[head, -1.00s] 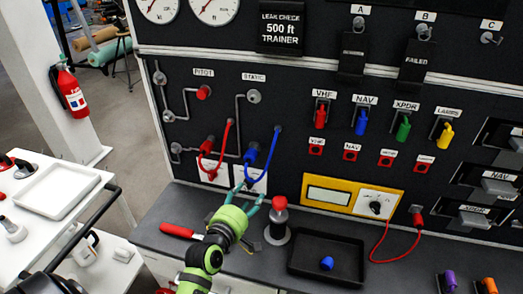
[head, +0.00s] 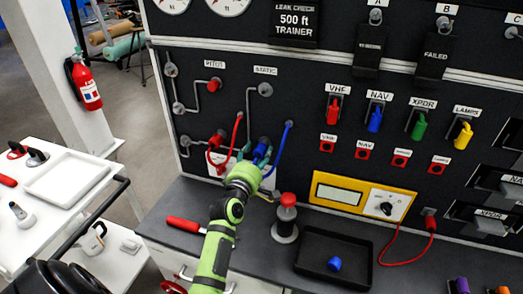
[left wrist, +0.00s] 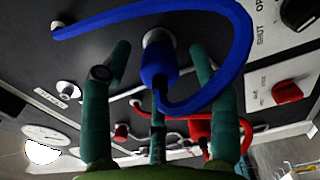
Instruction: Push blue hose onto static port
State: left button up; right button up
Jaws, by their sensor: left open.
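The blue hose (head: 285,147) loops from a point on the black panel down to a thick blue end fitting (left wrist: 158,62). The fitting lines up with a grey round stub (left wrist: 153,37) on the panel; I cannot tell how far it sits on it. The static port (head: 265,90), a grey knob under the STATIC label, is higher on the panel and bare. My left gripper (head: 260,156) is at the panel. In the left wrist view its green fingers (left wrist: 160,70) are open around the blue fitting, with gaps at both sides. My right gripper is not in view.
A red hose (head: 238,130) hangs just left of the blue one. On the bench are a red-topped cylinder (head: 286,222), a black tray (head: 313,273) with a blue cap (head: 334,264), and a red-handled tool (head: 186,225). A yellow instrument (head: 340,190) is mounted to the right.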

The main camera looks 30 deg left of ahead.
pick_arm(q)
jog(key=shift+w+a, duration=0.15)
jog(key=shift+w, duration=0.4)
jog(key=shift+p, duration=0.35)
dwell(0.3)
grip_shut()
